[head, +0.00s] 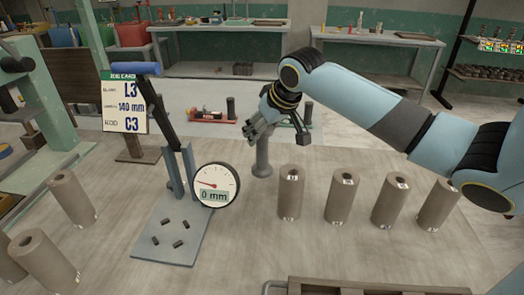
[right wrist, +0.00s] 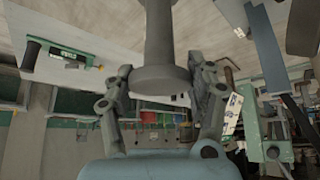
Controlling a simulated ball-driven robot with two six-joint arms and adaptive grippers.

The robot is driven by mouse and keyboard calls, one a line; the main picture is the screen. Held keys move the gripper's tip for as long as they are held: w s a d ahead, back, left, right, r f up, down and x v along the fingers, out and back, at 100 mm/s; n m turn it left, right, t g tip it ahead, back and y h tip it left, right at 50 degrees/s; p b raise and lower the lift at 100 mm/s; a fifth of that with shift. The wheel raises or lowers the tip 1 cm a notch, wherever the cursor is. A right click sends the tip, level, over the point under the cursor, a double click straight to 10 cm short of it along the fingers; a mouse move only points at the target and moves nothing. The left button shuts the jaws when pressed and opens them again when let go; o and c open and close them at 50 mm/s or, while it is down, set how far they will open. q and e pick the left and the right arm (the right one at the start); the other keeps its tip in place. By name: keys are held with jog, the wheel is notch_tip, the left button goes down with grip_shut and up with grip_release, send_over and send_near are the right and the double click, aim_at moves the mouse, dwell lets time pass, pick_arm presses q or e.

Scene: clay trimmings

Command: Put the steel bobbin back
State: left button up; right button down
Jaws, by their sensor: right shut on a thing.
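The steel bobbin (head: 262,157) is a grey spool with a narrow shaft and a wider round foot, upright in the middle of the table in the head view. Its upper end is hidden behind my right gripper (head: 275,127). In the right wrist view, the bobbin's round flange (right wrist: 160,80) sits between the two fingers of my right gripper (right wrist: 160,82), which is shut on it. I cannot tell whether the bobbin's foot touches the table. My left gripper is not in view.
Several tan hollow cylinders (head: 290,195) stand to the right, and others (head: 72,198) at the left. A dial gauge (head: 216,185) reading 0 mm stands on a grey plate fixture (head: 172,250). A card (head: 124,103) reads L3, 140 mm, C3.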

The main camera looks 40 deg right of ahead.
aim_at(266, 142)
jog(key=shift+f, duration=2.75)
jog(key=shift+c, duration=2.2)
grip_release()
jog(key=v, duration=1.2)
jog(key=shift+p, duration=0.45)
